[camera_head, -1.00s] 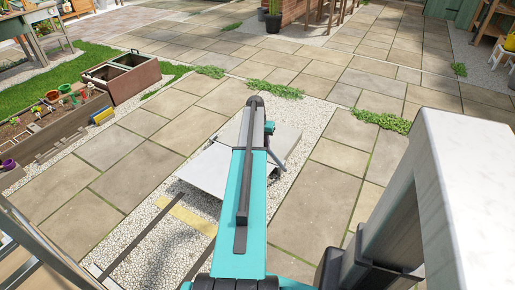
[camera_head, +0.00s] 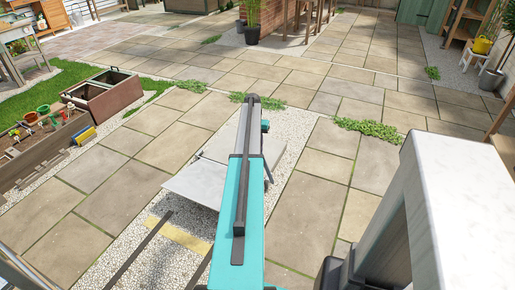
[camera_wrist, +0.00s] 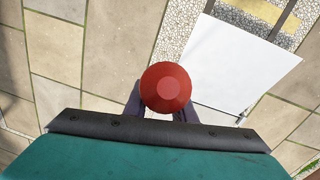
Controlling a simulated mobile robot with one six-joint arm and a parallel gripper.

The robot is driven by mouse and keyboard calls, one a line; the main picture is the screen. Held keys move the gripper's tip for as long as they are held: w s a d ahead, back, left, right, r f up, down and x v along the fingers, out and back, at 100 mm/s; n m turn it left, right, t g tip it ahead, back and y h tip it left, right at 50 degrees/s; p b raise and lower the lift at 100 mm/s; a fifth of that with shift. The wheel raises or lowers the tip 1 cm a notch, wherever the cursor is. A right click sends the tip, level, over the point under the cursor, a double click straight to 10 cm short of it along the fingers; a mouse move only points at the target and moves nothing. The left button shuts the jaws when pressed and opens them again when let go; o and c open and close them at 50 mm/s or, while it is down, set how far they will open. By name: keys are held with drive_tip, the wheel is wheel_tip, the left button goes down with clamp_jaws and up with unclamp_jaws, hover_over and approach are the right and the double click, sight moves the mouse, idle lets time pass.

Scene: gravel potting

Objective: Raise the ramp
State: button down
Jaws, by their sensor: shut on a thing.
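The ramp looks like a pale grey panel (camera_head: 195,185) over the gravel strip in the head view, partly hidden behind my teal arm. It also shows as a flat white panel (camera_wrist: 238,65) at upper right in the wrist view. How far it is tilted, I cannot tell. My gripper (camera_wrist: 162,108) is shut on a red faceted knob (camera_wrist: 165,82), with a grey finger on each side of it. The knob appears left of the panel in the wrist view; whether it joins the ramp is not visible. In the head view my arm hides the gripper's jaws.
Dark rails (camera_head: 138,250) and a yellow strip (camera_head: 178,234) lie on the gravel before the panel. A brown planter box (camera_head: 105,95) and a raised bed with small pots (camera_head: 40,145) stand at left. Paving stones (camera_head: 300,215) on the right are clear.

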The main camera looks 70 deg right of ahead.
drive_tip(key=shift+s+d+r, duration=0.1)
drive_tip(key=shift+s+d, duration=0.05)
drive_tip(key=shift+d, duration=0.1)
drive_tip(key=c, duration=1.5)
unclamp_jaws()
drive_tip(key=shift+a, duration=0.1)
drive_tip(key=shift+r, duration=0.35)
drive_tip(key=r, duration=0.4)
drive_tip(key=w+r, duration=0.1)
drive_tip(key=r, duration=0.8)
drive_tip(key=shift+w, duration=0.15)
